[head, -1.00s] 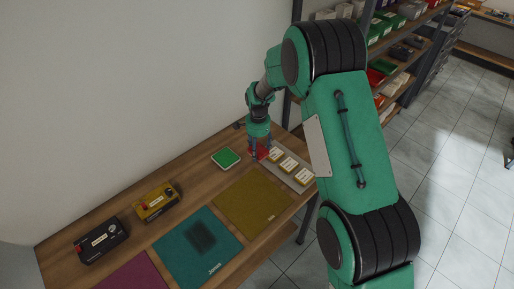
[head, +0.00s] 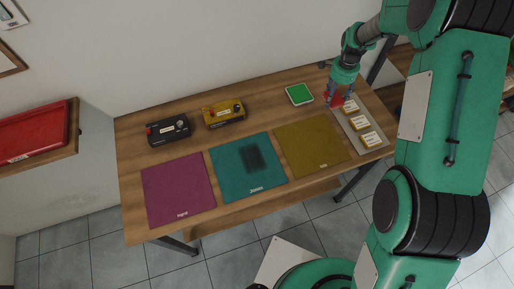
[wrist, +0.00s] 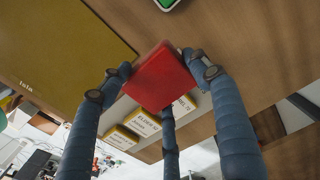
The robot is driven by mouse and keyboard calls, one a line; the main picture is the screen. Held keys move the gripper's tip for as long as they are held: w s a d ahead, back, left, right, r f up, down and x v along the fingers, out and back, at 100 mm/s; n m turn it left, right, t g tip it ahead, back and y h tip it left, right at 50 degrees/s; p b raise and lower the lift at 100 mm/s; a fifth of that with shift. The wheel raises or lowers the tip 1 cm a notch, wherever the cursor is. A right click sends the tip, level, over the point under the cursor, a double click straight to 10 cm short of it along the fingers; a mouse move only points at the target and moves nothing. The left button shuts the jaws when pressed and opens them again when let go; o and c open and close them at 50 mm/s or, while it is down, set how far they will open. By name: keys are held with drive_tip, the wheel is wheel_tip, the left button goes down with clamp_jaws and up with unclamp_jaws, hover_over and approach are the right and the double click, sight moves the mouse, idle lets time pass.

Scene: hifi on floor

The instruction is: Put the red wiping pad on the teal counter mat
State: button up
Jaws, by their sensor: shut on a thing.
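The red wiping pad (head: 337,101) is at the far right of the wooden table, at the back end of a grey strip. My gripper (head: 339,96) is shut on it, pointing down. In the wrist view the red pad (wrist: 160,77) sits between the blue fingers of my gripper (wrist: 158,82). I cannot tell whether the pad touches the surface below. The teal counter mat (head: 228,182) lies flat in the middle of the table, with a dark smudge (head: 253,158) on it and nothing standing on it.
A magenta mat (head: 178,190) lies left of the teal one and an olive mat (head: 312,146) right. Several yellow-white boxes (head: 359,123) stand on the grey strip. A green pad (head: 299,94), a yellow device (head: 224,113) and a black device (head: 169,131) stand along the back.

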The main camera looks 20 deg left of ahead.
sight(251, 161)
drive_tip(key=s+a, duration=0.2)
drive_tip(key=s, duration=0.1)
drive_tip(key=s+a+r, duration=0.1)
drive_tip(key=s+a, duration=0.1)
drive_tip(key=s, duration=0.2)
drive_tip(key=s+a, duration=0.2)
drive_tip(key=s, duration=0.1)
drive_tip(key=shift+s+a+r, duration=0.25)
drive_tip(key=shift+s+a, duration=0.1)
drive_tip(key=shift+a, duration=0.05)
drive_tip(key=s+a, duration=0.1)
drive_tip(key=s, duration=0.8)
drive_tip(key=s+a+b, duration=0.1)
drive_tip(key=s+a, duration=0.1)
drive_tip(key=s, duration=0.7)
drive_tip(key=s+a, duration=0.1)
drive_tip(key=s, duration=0.8)
drive_tip(key=shift+s+a+r, duration=0.15)
drive_tip(key=shift+a+r, duration=0.05)
drive_tip(key=shift+a, duration=0.15)
drive_tip(key=s+d, duration=0.1)
drive_tip(key=s, duration=0.2)
drive_tip(key=s+d, duration=0.1)
drive_tip(key=s, duration=0.3)
drive_tip(key=s+f, duration=0.1)
drive_tip(key=s, duration=0.3)
drive_tip(key=shift+s+d+f+b, duration=0.1)
drive_tip(key=shift+s+d+b, duration=0.1)
drive_tip(key=shift+d+b, duration=0.2)
